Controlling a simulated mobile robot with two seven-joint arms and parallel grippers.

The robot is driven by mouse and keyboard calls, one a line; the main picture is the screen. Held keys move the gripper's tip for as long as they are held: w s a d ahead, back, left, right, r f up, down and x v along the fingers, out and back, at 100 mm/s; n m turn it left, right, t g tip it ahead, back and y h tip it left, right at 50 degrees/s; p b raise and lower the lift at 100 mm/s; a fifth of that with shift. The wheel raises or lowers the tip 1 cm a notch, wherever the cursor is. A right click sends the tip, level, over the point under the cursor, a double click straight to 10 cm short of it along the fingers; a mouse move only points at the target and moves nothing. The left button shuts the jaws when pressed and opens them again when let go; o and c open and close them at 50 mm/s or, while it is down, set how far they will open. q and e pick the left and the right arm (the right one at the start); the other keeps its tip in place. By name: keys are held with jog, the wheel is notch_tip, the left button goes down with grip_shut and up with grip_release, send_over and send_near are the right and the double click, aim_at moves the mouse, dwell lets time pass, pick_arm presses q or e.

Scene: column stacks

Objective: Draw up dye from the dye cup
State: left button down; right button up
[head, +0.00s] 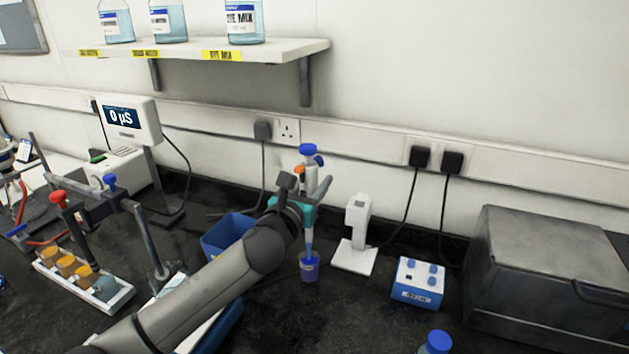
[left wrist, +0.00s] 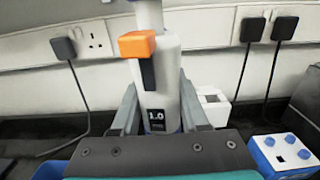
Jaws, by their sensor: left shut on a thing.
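A white pipette (head: 310,172) with a blue top and an orange button stands upright in my left gripper (head: 307,191). The gripper is shut on its body. In the left wrist view the pipette (left wrist: 157,80) sits between the two fingers, with a small display reading 1.0. The small blue dye cup (head: 309,270) is on the bench directly below. The pipette's lower end reaches down to the cup's mouth; how deep the tip sits inside is hard to tell. My right gripper is out of view.
A white stand (head: 357,232) is just right of the cup, and a blue-and-white block (head: 418,282) is further right. A blue bin (head: 226,236) is behind my arm. A large grey box (head: 545,275) fills the right side. A blue-capped bottle (head: 437,342) is at the front.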

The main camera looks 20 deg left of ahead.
pick_arm(q)
jog(key=shift+f+b, duration=0.85)
jog(key=shift+f, duration=0.6)
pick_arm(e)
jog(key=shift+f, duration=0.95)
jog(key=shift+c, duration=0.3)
